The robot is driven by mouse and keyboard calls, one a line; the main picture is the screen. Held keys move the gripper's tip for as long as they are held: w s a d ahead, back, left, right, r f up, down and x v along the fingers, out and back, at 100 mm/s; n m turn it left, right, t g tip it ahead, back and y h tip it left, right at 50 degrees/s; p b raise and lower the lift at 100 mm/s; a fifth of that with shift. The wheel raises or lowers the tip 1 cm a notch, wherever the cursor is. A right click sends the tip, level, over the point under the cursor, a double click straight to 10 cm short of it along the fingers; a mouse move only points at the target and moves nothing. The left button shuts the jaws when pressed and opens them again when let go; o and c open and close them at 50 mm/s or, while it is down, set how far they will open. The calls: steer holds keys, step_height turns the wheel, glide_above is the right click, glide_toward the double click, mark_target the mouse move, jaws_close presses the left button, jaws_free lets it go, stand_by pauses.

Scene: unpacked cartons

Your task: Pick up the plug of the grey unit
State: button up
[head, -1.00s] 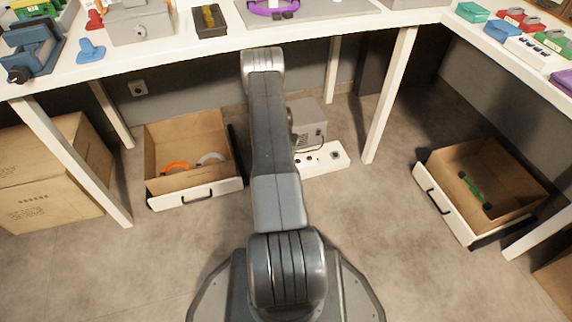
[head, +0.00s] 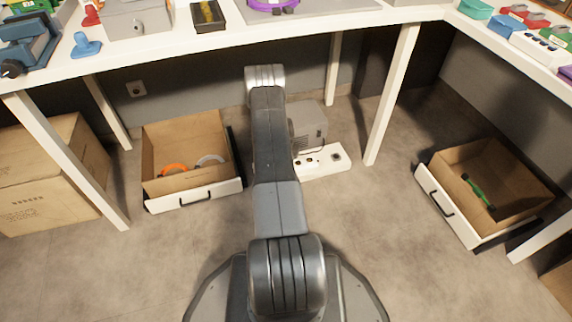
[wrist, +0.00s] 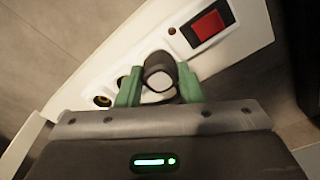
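The plug (wrist: 160,72), dark with a pale round end, shows in the wrist view at the power strip (wrist: 236,30). My gripper (wrist: 160,84) has its two green fingers on either side of the plug. Little or no gap shows between the fingers and the plug, so I cannot tell if they press on it. A pale round part shows below the plug between the fingers. The grey unit (head: 310,124) stands on the floor under the table in the head view, behind the power strip (head: 338,166). My arm hides the gripper and plug there.
The strip has a red switch (wrist: 207,26) and an empty socket (wrist: 103,100). An open drawer (head: 195,196) lies left of my arm and another (head: 447,207) lies at the right. White table legs (head: 392,95) flank the space under the table (head: 230,38).

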steer(key=c, duration=0.3)
steer(key=shift+c, duration=0.2)
